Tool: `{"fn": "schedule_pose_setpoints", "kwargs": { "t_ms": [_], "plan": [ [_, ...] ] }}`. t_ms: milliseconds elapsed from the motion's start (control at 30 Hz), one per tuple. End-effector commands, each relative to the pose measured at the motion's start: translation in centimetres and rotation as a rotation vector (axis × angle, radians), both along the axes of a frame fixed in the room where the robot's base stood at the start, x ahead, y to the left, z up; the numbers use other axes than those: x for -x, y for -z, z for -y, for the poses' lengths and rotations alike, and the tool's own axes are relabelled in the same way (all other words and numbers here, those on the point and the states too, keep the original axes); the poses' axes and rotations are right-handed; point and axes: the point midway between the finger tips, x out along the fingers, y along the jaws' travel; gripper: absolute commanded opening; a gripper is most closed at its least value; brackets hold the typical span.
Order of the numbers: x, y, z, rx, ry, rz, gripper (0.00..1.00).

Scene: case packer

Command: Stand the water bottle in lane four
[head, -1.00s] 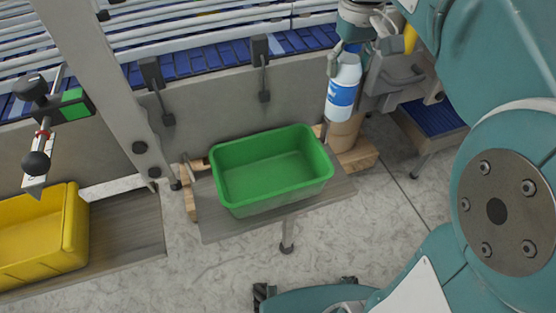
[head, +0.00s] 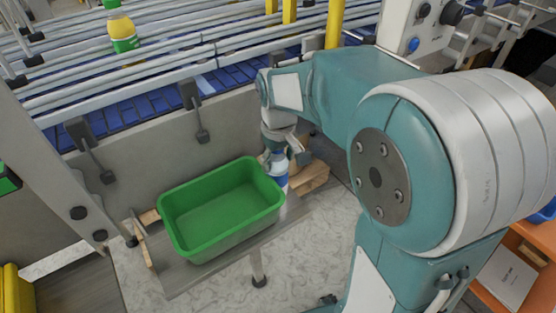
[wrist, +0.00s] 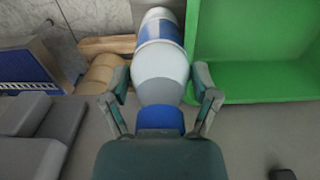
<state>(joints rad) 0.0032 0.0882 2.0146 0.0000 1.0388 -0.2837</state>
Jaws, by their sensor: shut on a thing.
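The water bottle (head: 280,170) is white with a blue label band. In the head view it hangs at the right end of the green bin and is largely hidden by my gripper. My gripper (head: 284,150) is shut on its upper part. In the wrist view the bottle (wrist: 160,70) sits between the two fingers (wrist: 162,92), its blue cap towards my palm and its far end pointing away. The lanes are strips between metal rails (head: 150,55) on the blue conveyor (head: 150,105). I cannot tell which one is lane four.
The green bin (head: 240,238) stands on a shelf close beside the bottle. A yellow-and-green bottle (head: 122,32) stands among the rails. A grey side wall (head: 240,125) with black brackets borders the conveyor. Yellow posts (head: 335,22) rise at the back.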

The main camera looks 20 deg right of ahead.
Motion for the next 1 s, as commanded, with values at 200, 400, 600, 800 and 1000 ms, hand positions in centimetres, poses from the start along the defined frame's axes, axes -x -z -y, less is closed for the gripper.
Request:
{"fn": "schedule_pose_setpoints", "kwargs": {
  "t_ms": [200,400,600,800,1000],
  "plan": [
    [0.0,0.4,0.0,0.0,0.0,0.002,0.16],
    [0.0,0.5,0.0,0.0,0.0,0.001,0.95],
    [0.0,0.5,0.0,0.0,0.0,0.001,1.0],
    [0.0,0.5,0.0,0.0,0.0,0.001,1.0],
    [-0.1,-1.0,0.0,0.0,0.0,0.005,1.0]
  ]
}}
